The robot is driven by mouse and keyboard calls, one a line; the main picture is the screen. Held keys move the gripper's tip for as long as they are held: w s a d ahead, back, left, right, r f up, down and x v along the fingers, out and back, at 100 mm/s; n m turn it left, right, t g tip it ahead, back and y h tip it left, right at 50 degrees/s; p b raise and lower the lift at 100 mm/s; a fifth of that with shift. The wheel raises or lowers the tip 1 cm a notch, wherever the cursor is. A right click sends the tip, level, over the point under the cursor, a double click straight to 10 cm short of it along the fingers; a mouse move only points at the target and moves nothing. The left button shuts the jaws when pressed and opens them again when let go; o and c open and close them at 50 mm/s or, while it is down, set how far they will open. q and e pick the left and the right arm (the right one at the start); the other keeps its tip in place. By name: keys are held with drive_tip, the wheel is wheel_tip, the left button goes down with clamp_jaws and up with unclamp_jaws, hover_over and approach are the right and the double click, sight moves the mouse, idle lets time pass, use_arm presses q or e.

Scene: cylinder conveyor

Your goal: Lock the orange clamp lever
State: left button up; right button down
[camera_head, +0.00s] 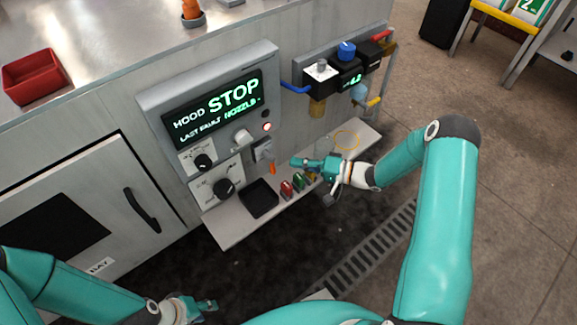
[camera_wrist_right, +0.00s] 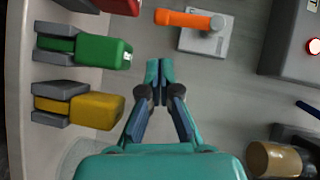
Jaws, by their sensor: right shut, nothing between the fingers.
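The orange clamp lever (camera_head: 272,168) is on a small grey plate (camera_head: 262,149) on the machine front, and points downward in the head view. In the right wrist view the lever (camera_wrist_right: 183,19) extends left from its round pivot on the grey plate (camera_wrist_right: 203,42). My right gripper (camera_head: 296,162) is shut and empty, to the right of the lever and apart from it. In the right wrist view its closed fingertips (camera_wrist_right: 160,68) are just below the lever. My left gripper (camera_head: 208,305) is low at the bottom of the head view, away from the lever; its finger gap is unclear.
Red (camera_head: 286,188), green (camera_head: 299,181) and yellow (camera_wrist_right: 97,107) pieces in grey holders stand on the shelf below my right gripper. A black tray (camera_head: 258,198) is beside them. The control panel (camera_head: 150,103) protrudes above left, and valve fittings (camera_head: 347,75) are at upper right.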

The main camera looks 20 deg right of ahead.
drive_tip(key=f+v, duration=0.1)
drive_tip(key=v, duration=0.8)
drive_tip(key=shift+s+d+p, duration=0.25)
drive_tip(key=shift+p, duration=0.15)
drive_tip(key=shift+r, duration=0.15)
